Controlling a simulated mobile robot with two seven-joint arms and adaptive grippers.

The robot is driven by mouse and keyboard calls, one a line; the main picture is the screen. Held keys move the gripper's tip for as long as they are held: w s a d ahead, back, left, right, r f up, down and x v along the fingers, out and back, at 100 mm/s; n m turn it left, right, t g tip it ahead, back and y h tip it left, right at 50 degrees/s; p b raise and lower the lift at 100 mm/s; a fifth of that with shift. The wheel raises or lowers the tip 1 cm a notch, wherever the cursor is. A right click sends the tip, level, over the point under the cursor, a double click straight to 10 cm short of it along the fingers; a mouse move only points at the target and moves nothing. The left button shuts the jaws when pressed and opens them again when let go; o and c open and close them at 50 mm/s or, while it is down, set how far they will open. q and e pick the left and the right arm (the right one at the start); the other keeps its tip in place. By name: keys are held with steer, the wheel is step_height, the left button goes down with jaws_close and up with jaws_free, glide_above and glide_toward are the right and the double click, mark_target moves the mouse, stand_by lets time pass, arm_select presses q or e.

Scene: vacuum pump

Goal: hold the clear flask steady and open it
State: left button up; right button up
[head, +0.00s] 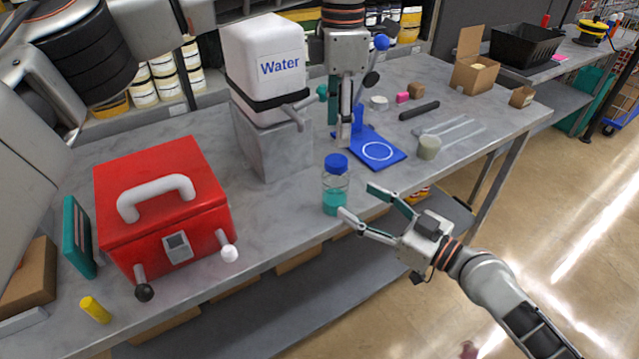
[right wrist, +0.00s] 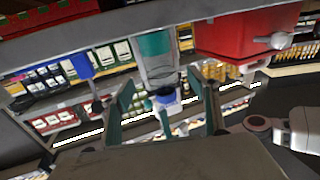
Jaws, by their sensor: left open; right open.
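The clear flask (head: 335,190) has a blue cap and teal liquid. It stands upright near the front edge of the table, and its cap also shows in the right wrist view (right wrist: 167,98). My right gripper (head: 358,201) is open at the flask's lower right, its fingers pointing toward it. In the right wrist view the flask appears between the spread fingers of this gripper (right wrist: 166,88); I cannot see any contact. My left gripper (head: 347,125) is open and points down above and behind the flask, apart from the cap, close to a blue stand.
A red case (head: 165,220) stands left of the flask. A white Water container (head: 265,50) sits on a grey block behind it. The table's front edge is close to the flask.

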mark_target(346, 193)
steer(key=shift+x, duration=3.9)
jaws_close()
